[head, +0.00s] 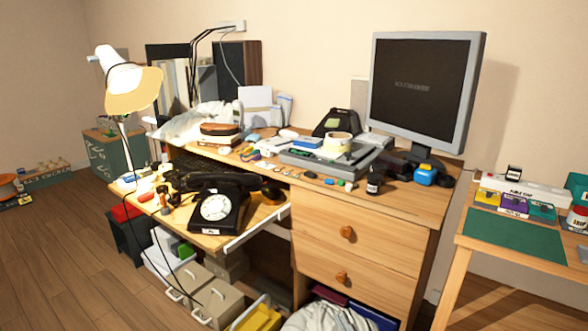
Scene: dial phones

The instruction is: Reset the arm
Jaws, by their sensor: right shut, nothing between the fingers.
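The black dial phone (218,208) with a white dial stands on the pulled-out lower shelf of the wooden desk (370,235). Its black handset (225,182) lies across the top of the body. A small dark round object (272,191) sits at the right end of the handset; I cannot tell whether it is part of the phone. I can make out neither of my grippers nor my arms in the head view, so their place relative to the phone does not show.
A desk lamp (132,88) stands at the left and a monitor (425,85) at the right of the cluttered desktop. Boxes and bins (215,300) fill the space below the shelf. A side table (485,245) stands at the right. The wooden floor at the left (60,260) is clear.

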